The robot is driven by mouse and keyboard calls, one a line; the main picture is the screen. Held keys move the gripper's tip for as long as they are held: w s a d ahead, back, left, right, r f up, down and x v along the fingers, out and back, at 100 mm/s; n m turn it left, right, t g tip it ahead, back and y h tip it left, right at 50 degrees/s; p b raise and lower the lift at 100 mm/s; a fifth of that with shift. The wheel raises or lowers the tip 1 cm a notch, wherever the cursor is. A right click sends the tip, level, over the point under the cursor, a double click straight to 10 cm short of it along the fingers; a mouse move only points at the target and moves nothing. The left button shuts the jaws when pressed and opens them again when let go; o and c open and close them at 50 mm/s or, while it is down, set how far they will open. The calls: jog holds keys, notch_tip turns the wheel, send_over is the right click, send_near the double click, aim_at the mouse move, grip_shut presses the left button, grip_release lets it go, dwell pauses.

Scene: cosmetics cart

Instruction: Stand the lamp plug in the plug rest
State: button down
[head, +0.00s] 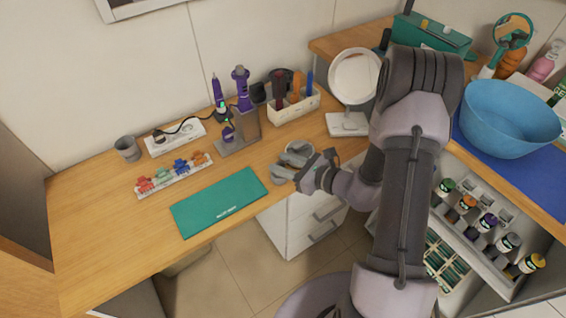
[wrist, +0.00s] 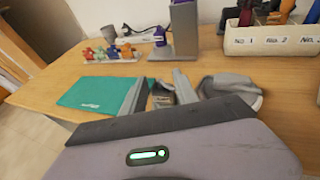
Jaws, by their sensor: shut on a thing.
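My gripper (head: 287,172) is low over the front right part of the wooden desk. In the wrist view its two grey fingers (wrist: 160,84) are shut on a small dark piece, which I take to be the lamp plug (wrist: 163,97). Its prongs and cord are hard to make out. A grey rounded thing (head: 297,152) lies right beside the fingers; it also shows to their right in the wrist view (wrist: 232,84). I cannot tell whether it is the plug rest. The round white lamp or mirror (head: 354,76) stands on a white base behind my arm.
A green mat (head: 218,201) lies left of my gripper. Behind it are a rack of small coloured clips (head: 173,175), a white power strip (head: 176,137) with a black cord, a grey tool stand (head: 239,140) and a white labelled bin (head: 294,106). A grey cup (head: 127,148) stands at left.

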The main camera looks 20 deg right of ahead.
jog(key=shift+f, duration=0.3)
jog(key=c, duration=0.9)
grip_release()
jog(key=shift+r, duration=0.1)
jog(key=shift+o, duration=0.2)
jog(key=p+v, duration=0.4)
jog(key=v, duration=1.3)
jog(key=shift+d+p, duration=0.15)
jog(key=shift+p, duration=0.25)
jog(key=shift+s+r, duration=0.1)
